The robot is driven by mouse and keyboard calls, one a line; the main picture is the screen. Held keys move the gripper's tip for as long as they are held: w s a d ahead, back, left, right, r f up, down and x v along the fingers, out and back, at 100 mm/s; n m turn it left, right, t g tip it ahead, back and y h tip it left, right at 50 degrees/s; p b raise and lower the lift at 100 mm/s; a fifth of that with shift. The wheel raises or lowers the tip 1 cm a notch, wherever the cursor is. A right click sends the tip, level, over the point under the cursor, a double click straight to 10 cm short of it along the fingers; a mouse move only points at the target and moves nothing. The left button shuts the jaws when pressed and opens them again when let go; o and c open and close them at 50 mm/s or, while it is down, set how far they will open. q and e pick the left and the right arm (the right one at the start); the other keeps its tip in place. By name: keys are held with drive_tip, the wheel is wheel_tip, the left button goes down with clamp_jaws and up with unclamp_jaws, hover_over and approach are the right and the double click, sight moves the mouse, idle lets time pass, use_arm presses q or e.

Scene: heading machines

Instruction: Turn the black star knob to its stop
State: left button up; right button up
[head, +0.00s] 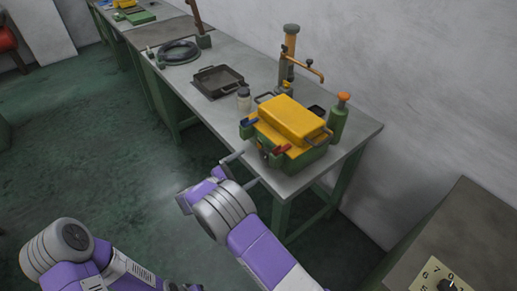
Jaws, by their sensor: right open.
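A black knob (447,285) sits on a pale dial plate (430,272) with numerals at the bottom right, cut by the lower edge of the head view. Its star shape cannot be made out. My right gripper (246,168) is open and empty, its two grey fingers apart. It is beside the front of the green and yellow box on the bench, well to the left of the dial. My left arm shows at the bottom left, and its fingers are not visible.
The green box with a yellow lid (293,118) stands near the end of the grey bench (225,115). The floor left of the bench is clear.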

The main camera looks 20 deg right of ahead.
sight(265, 159)
drive_tip(key=x, duration=0.4)
drive_tip(key=b+x, duration=0.1)
drive_tip(key=x, duration=0.2)
drive_tip(key=shift+s+d, duration=0.2)
drive_tip(key=shift+s, duration=0.1)
drive_tip(key=c, duration=1)
drive_tip(key=m+b, duration=0.2)
drive_tip(key=m, duration=0.1)
drive_tip(key=shift+f, duration=0.15)
drive_tip(key=shift+c, duration=0.2)
drive_tip(key=m+b, duration=0.1)
drive_tip(key=m, duration=0.1)
drive_tip(key=shift+m+b, duration=0.35)
drive_tip(key=shift+m, duration=0.05)
